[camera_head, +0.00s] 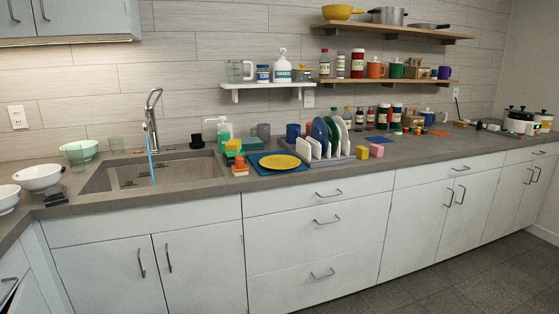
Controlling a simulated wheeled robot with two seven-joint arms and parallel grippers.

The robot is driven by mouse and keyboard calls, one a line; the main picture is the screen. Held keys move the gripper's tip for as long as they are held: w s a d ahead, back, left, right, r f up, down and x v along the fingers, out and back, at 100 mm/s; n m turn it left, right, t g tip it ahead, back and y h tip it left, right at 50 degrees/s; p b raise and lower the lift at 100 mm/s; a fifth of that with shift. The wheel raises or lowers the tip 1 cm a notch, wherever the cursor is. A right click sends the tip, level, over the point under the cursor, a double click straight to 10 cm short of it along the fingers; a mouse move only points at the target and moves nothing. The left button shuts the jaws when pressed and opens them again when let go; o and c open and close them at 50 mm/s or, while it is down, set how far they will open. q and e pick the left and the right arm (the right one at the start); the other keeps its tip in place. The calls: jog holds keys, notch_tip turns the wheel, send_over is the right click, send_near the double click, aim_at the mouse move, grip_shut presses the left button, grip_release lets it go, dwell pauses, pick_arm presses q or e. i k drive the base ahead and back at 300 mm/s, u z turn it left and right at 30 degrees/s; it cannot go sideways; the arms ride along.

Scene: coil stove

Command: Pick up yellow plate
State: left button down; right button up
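The yellow plate (280,162) lies flat on a blue mat (257,168) on the grey counter, just right of the sink. It sits left of a dish rack (346,160) that holds several upright plates. Its top is uncovered. Neither of my grippers is in view, and nothing is touching the plate from above.
The sink (145,174) with running water is left of the mat. An orange and green item (240,168) stands close to the plate's left. A yellow block (362,152) and pink blocks stand right of the rack. A low shelf (268,84) hangs above. The floor (440,285) is clear.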

aim_at(277, 162)
jog(key=z, duration=0.7)
jog(key=i, duration=0.6)
jog(key=z, duration=0.7)
jog(key=i, duration=1)
jog(key=u, duration=0.25)
